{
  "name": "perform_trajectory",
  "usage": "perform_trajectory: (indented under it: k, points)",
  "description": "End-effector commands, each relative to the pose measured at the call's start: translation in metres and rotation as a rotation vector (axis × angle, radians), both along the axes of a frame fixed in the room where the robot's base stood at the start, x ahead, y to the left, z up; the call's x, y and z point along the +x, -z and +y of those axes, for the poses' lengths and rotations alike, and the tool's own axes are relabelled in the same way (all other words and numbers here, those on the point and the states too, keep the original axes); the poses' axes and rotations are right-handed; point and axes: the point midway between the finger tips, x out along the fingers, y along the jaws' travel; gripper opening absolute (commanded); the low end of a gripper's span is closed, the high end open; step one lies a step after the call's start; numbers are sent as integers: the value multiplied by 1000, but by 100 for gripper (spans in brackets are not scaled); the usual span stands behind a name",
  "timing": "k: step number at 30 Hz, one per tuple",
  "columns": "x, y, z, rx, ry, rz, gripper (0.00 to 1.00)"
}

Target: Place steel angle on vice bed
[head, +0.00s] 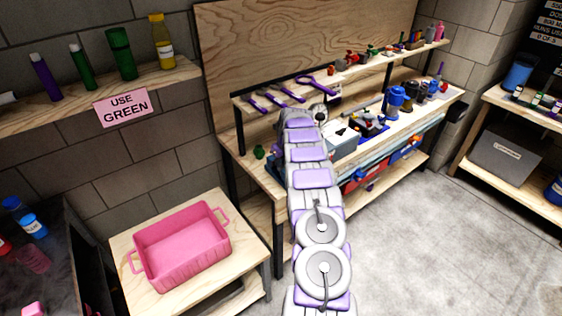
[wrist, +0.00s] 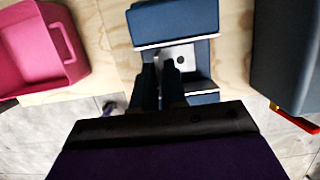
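In the wrist view a blue vice (wrist: 176,20) stands on a pale wooden top, with one blue block at the far side and another nearer. Between the blocks lies a light grey metal piece with a dark round hole (wrist: 184,52). It may be the steel angle or the vice bed; I cannot tell which. My gripper (wrist: 161,64) points over the vice, its two dark fingers a small gap apart, with their tips at the left part of the grey piece. Whether they hold it is unclear. In the head view my arm hides the gripper and most of the vice.
A pink bin (head: 183,246) stands on a low wooden table at left. The workbench shelf (head: 285,112) holds purple-handled tools. A grey box (head: 345,143) is right of my arm. The concrete floor (head: 440,240) at right is clear.

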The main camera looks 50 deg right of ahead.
Motion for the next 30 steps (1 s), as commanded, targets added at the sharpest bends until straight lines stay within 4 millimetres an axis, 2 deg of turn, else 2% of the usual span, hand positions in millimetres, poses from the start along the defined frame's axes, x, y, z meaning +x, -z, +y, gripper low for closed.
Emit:
perform_trajectory:
  k: [1, 5, 14, 16, 20, 30]
  points:
    - [0, 0, 0, 0, 0, 0, 17]
    - [0, 0, 0, 0, 0, 0, 30]
    - [0, 0, 0, 0, -1, 0, 30]
    - [-1, -6, 1, 0, -1, 1, 30]
    - [-4, -22, 2, -1, -3, 0, 30]
    - [-21, -89, 6, -2, -2, -2, 30]
